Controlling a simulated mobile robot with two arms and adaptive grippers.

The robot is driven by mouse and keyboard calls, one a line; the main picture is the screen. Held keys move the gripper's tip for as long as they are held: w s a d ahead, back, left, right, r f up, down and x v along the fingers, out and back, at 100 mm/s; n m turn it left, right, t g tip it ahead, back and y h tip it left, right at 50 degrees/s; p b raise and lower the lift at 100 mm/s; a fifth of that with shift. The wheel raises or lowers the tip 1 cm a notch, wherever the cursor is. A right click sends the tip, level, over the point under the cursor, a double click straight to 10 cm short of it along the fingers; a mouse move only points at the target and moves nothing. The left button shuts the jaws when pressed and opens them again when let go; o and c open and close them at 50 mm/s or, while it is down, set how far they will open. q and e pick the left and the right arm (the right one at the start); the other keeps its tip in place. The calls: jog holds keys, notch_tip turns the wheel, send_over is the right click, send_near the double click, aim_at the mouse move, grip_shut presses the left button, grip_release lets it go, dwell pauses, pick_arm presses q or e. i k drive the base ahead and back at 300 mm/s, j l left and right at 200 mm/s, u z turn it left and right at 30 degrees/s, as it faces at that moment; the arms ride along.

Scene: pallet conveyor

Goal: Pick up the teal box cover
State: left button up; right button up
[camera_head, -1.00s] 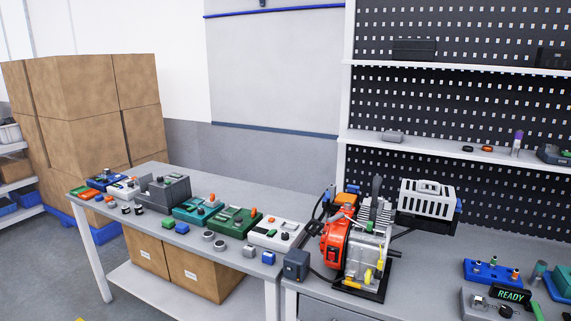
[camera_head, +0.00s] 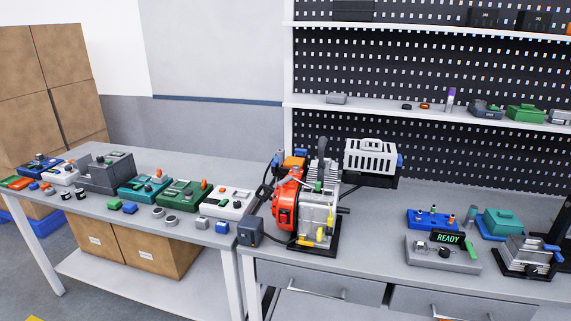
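A teal box-shaped cover (camera_head: 503,221) with a raised grip on top sits on a blue base (camera_head: 486,231) at the right of the workbench. It stands behind a grey metal device, which hides part of its front. A second teal unit (camera_head: 143,190), with an orange knob, lies among the units on the left table; it looks like a control box. Neither of my grippers is in view.
A grey box with a READY display (camera_head: 447,238) and a blue block with knobs (camera_head: 432,218) stand left of the cover. A red and grey engine (camera_head: 303,205) stands at the workbench's left. Bare worktop (camera_head: 375,235) lies between. Shelves (camera_head: 420,115) rise behind.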

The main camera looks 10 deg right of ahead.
aim_at(498, 222)
jog(key=z, duration=1.75)
